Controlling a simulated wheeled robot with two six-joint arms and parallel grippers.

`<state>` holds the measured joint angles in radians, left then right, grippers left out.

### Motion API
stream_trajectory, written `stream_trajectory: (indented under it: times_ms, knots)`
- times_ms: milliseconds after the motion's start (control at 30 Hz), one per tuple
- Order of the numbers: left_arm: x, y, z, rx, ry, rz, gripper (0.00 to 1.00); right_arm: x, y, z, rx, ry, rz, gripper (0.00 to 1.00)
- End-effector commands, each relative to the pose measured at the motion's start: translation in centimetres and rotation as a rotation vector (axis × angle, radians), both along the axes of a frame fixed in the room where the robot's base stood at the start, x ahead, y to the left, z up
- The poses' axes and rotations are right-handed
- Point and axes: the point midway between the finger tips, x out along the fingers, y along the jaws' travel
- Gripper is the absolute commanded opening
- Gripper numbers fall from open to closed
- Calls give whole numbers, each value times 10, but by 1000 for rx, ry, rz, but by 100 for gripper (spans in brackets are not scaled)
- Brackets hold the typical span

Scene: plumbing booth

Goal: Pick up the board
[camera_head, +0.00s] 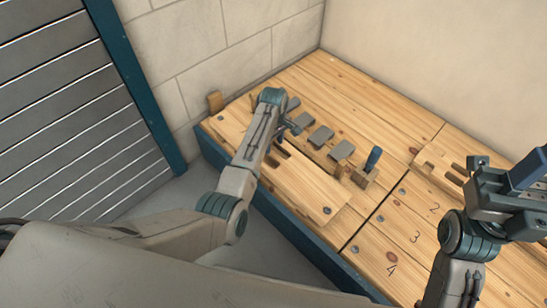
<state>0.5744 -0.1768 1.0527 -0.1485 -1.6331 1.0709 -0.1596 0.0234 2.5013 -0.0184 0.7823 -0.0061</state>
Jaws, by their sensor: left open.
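A light pine board (310,193) with dark slots near its upper left end lies on the wooden bench top, in front of my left arm's reach. A second pale wooden piece with notches (436,160) lies at the right; I cannot tell which one the task means. My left gripper (290,122) is open above the left part of the bench, near the slotted board's upper end; its fingertips are small and partly hidden by the wrist. My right gripper (508,190) is at the right edge, with a dark blue block at it; its fingertips are unclear.
Several grey flat pieces (321,136) sit in a row on the bench. A blue-handled tool (373,160) stands in a wooden holder. Numbers mark the bench (375,240) at the right. A slatted shutter is at left.

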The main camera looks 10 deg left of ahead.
Motion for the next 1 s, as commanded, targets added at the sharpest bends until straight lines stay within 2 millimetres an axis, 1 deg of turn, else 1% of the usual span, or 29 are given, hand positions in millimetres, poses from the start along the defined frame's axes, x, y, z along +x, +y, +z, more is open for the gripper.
stream_trajectory:
  times_ms: [33,133,233,300,500,567,600,733,767,1000]
  knots:
    - [-3,0,-12,0,1,0,45,0,0,-7,5,-3,-3,36]
    - [-8,-1,-28,0,1,0,45,1,0,-15,13,-9,-10,36]
    - [-8,-1,-41,0,1,-1,45,1,1,-20,17,-12,-17,36]
    - [-8,-1,-45,0,1,-1,45,2,1,-20,21,-11,-19,36]
    - [-7,-1,-44,0,0,0,45,2,0,-15,32,-17,-21,36]
    - [-8,-1,-44,0,0,0,36,1,0,-14,32,-20,-21,36]
    - [-8,-1,-43,0,0,0,28,1,0,-14,32,-20,-21,36]
    - [-8,-1,-44,0,0,-1,2,1,0,-15,30,-21,-20,36]
    - [-8,-1,-44,0,0,-1,0,1,0,-15,30,-21,-20,36]
    - [-6,-1,-42,0,-2,-1,0,1,0,-16,25,-17,-19,36]
